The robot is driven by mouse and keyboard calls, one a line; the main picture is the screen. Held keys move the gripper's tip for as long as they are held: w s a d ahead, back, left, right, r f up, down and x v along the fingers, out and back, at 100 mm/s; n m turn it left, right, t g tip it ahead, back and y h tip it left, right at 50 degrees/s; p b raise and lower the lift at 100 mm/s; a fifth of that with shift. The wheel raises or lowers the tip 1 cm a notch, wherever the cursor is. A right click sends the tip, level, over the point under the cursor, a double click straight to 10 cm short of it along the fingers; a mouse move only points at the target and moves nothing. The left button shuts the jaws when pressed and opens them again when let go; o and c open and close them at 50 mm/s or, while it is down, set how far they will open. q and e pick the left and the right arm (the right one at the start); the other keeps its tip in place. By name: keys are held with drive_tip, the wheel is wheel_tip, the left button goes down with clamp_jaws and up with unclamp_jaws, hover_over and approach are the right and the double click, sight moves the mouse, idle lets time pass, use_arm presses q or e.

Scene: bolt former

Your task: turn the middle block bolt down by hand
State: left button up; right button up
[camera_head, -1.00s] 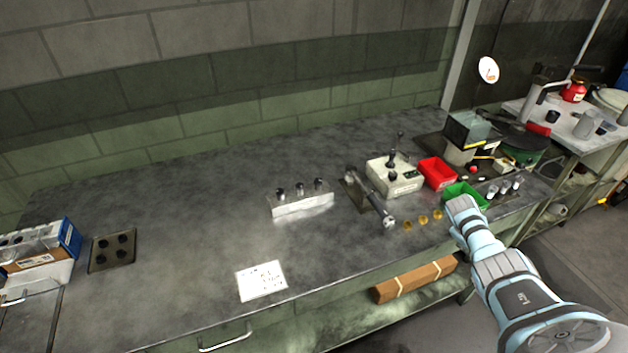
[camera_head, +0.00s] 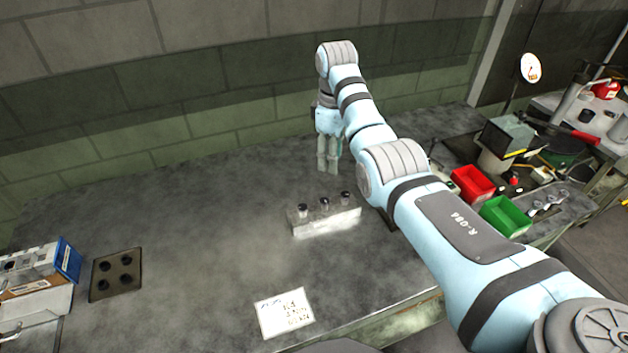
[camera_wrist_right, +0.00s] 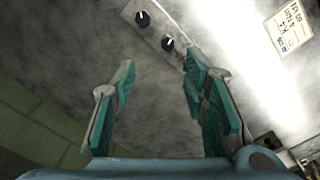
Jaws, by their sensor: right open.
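The pale metal block (camera_head: 325,222) stands on the bench with three dark-headed bolts upright in a row on it. The middle block bolt (camera_head: 325,203) stands between the other two. My right gripper (camera_head: 328,168) is behind the row, pointing down, apart from the bolts. In the right wrist view the gripper (camera_wrist_right: 158,62) is open, with nothing between its teal fingers. Two bolt heads show beyond the fingertips there, one at the top (camera_wrist_right: 142,18) and one lower (camera_wrist_right: 168,43); I see no third. My left gripper is not in view.
A paper note (camera_head: 285,312) lies in front of the block. A dark plate with holes (camera_head: 116,274) and a blue-white box (camera_head: 40,272) are at left. Red (camera_head: 473,184) and green (camera_head: 505,216) bins stand at right. My right arm hides the bench right of the block.

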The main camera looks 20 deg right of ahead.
drive_tip(key=w+a, duration=0.2)
drive_tip(key=b, duration=0.1)
hover_over(323, 200)
drive_tip(key=shift+n, duration=0.3)
drive_tip(key=f, duration=0.9)
drive_tip(key=shift+s, duration=0.35)
drive_tip(key=f, duration=0.2)
drive_tip(key=w+f+b, duration=0.1)
drive_tip(key=f, duration=0.1)
drive_tip(key=shift+a+f, duration=0.1)
drive_tip(key=shift+f, duration=0.05)
drive_tip(key=shift+s, duration=0.15)
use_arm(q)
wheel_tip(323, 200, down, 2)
use_arm(e)
clamp_jaws()
